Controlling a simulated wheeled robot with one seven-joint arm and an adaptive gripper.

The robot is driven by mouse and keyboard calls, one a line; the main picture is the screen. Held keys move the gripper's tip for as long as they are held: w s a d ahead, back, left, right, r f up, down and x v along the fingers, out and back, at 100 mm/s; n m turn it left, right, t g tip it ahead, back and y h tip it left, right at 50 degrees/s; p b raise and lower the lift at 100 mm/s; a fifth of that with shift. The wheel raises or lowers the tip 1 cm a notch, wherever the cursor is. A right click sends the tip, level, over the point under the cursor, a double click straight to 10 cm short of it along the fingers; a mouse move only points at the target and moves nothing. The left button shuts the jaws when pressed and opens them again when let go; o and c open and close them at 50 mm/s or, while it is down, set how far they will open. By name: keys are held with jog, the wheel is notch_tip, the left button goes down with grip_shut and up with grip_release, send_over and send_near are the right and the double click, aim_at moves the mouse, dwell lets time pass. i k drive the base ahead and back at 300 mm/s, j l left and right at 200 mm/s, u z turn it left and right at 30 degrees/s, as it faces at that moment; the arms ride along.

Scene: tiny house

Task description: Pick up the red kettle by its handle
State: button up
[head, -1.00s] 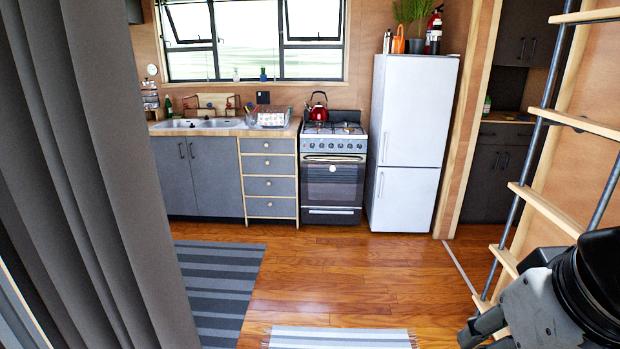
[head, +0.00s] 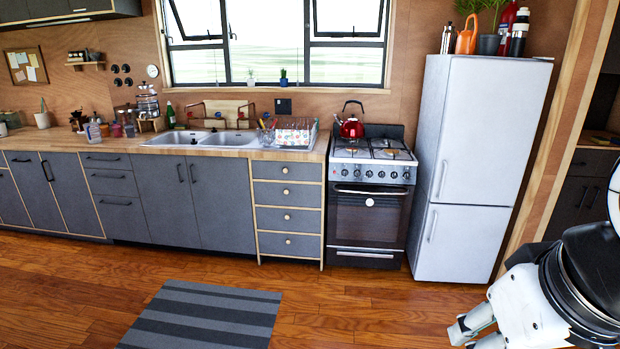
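The red kettle (head: 352,128) stands upright on the back left burner of the stove (head: 370,190). Its dark handle (head: 352,104) arches above the lid. My gripper (head: 462,336) is at the lower right of the head view, far in front of the stove and well apart from the kettle. Only part of it shows, and its fingers are partly cut off by the picture's bottom edge, so I cannot tell how wide they are.
A white fridge (head: 475,160) stands right of the stove. A counter (head: 225,143) with a double sink and a dish rack (head: 292,132) runs to the left. A striped rug (head: 205,318) lies on the wooden floor (head: 350,305), which is otherwise clear before the stove.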

aim_at(350, 130)
jog(key=i, duration=1.9)
jog(key=i+z, duration=0.1)
jog(key=i, duration=0.7)
jog(key=i+j+z, duration=0.1)
jog(key=i, duration=0.65)
jog(key=i+j, duration=0.25)
jog(key=i, duration=0.55)
jog(key=l+z, duration=0.05)
